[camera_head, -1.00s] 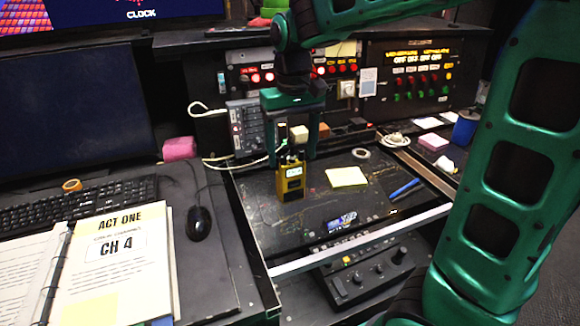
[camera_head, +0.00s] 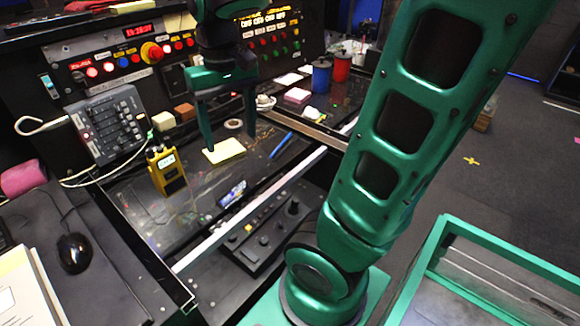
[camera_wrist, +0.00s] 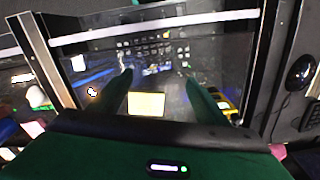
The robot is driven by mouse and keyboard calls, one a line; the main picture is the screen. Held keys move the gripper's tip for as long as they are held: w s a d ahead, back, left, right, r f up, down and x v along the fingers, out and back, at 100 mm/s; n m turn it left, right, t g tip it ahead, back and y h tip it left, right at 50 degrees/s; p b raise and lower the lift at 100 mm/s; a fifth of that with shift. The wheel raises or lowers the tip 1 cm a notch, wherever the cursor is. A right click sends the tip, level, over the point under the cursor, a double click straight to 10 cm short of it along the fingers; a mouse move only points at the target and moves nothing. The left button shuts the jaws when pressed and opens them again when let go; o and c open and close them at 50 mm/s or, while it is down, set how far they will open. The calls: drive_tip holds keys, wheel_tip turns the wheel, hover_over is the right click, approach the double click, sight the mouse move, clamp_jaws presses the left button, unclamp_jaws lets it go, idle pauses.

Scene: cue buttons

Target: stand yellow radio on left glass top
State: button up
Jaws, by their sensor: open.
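The yellow radio (camera_head: 168,174) stands upright on the dark left glass top (camera_head: 205,200), near its left side, in the head view. My gripper (camera_head: 230,142) is open and empty to the right of the radio, apart from it, with its fingers by the pale yellow note pad (camera_head: 225,151). In the wrist view, my open fingers (camera_wrist: 157,77) reach over the glass top with the note pad (camera_wrist: 146,103) between them. The radio (camera_wrist: 226,106) shows partly at the right there, largely hidden behind a finger.
A blue pen (camera_head: 281,145) and a tape roll (camera_head: 233,124) lie on the glass. A control box (camera_head: 262,238) sits in front, below the glass's front rail. A grey mixer (camera_head: 110,125) with cables stands at the left. Blue (camera_head: 321,76) and red (camera_head: 341,68) cups are back right.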

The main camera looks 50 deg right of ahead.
drive_tip(key=s+d+f+m, duration=0.1)
drive_tip(key=s+d+f, duration=0.1)
drive_tip(key=s, duration=0.5)
drive_tip(key=s+d+f+m, duration=0.2)
drive_tip(key=s+d+f, duration=0.1)
drive_tip(key=s, duration=0.4)
drive_tip(key=shift+s+d+f, duration=0.15)
drive_tip(key=shift+d+f, duration=0.05)
drive_tip(key=shift+f, duration=0.65)
